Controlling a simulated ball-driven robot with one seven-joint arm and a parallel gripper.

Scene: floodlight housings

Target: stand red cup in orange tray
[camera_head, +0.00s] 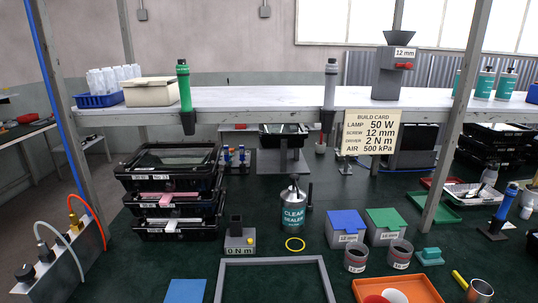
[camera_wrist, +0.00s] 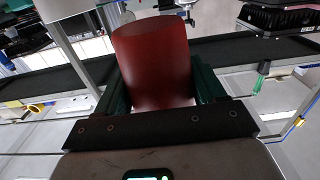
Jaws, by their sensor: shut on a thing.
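The red cup (camera_wrist: 152,58) fills the upper middle of the wrist view. My gripper (camera_wrist: 162,88) is shut on it, with a dark green finger on each side. The cup's lower part is hidden behind the gripper's black bar. The gripper and the held cup do not show in the head view. The orange tray (camera_head: 425,286) lies on the green bench at the bottom right of the head view, cut off by the lower edge. A white round piece (camera_head: 394,296) and a red round piece (camera_head: 376,299) are in its left part; its right part looks bare.
Two grey cups (camera_head: 356,258) stand behind the tray. A metal cup (camera_head: 480,290) and a yellow stick (camera_head: 459,279) are to its right, and a teal block (camera_head: 429,254) is behind it. A grey frame (camera_head: 273,262) lies to the left. A shelf (camera_head: 250,98) crosses above the bench.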

